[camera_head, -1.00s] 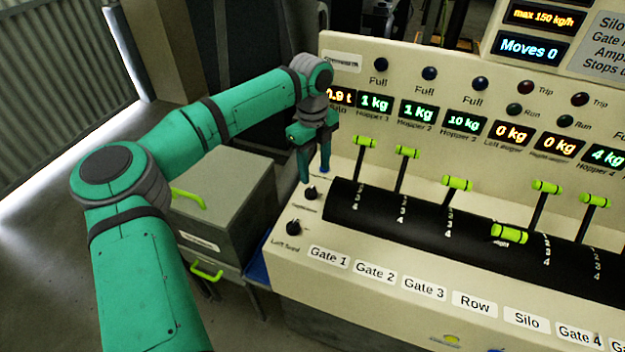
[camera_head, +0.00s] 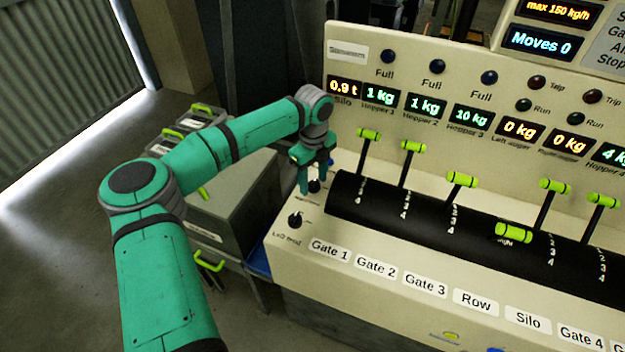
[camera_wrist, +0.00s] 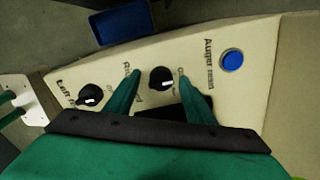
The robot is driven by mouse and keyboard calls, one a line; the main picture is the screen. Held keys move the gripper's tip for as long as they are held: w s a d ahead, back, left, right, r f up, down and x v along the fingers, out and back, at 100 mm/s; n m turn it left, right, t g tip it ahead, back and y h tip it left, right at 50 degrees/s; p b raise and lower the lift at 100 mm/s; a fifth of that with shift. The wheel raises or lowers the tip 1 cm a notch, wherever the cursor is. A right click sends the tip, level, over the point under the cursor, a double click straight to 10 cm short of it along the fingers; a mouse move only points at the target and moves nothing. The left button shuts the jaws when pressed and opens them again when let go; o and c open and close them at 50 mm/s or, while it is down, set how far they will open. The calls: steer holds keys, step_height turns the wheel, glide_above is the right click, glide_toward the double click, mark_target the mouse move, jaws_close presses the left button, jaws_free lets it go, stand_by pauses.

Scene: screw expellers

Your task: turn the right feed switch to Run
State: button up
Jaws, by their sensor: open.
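The right feed switch is a black round knob with a white mark (camera_wrist: 162,80); in the head view it (camera_head: 315,186) sits on the console's left end, partly behind my gripper. My gripper (camera_wrist: 158,80) is open, its two green fingers on either side of this knob. I cannot tell whether they touch it. In the head view my gripper (camera_head: 314,183) points down at the panel. The Run lettering is too small or covered to read. The left feed switch (camera_wrist: 90,95) is a similar black knob to the left, also seen in the head view (camera_head: 295,219).
A blue button (camera_wrist: 231,61) labelled Auger main lies right of the knob. Several green-handled levers, such as the Gate 1 lever (camera_head: 368,134), stand along the black drum to the right. Grey boxes (camera_head: 235,205) stand left of the console. A blue bin (camera_wrist: 122,20) is beyond the panel edge.

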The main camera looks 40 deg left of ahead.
steer(key=shift+w+f, duration=0.1)
steer(key=shift+f, duration=0.05)
steer(key=shift+w, duration=0.1)
steer(key=c, duration=0.7)
steer(key=shift+d, duration=0.2)
steer(key=c, duration=0.3)
steer(key=shift+c, duration=0.3)
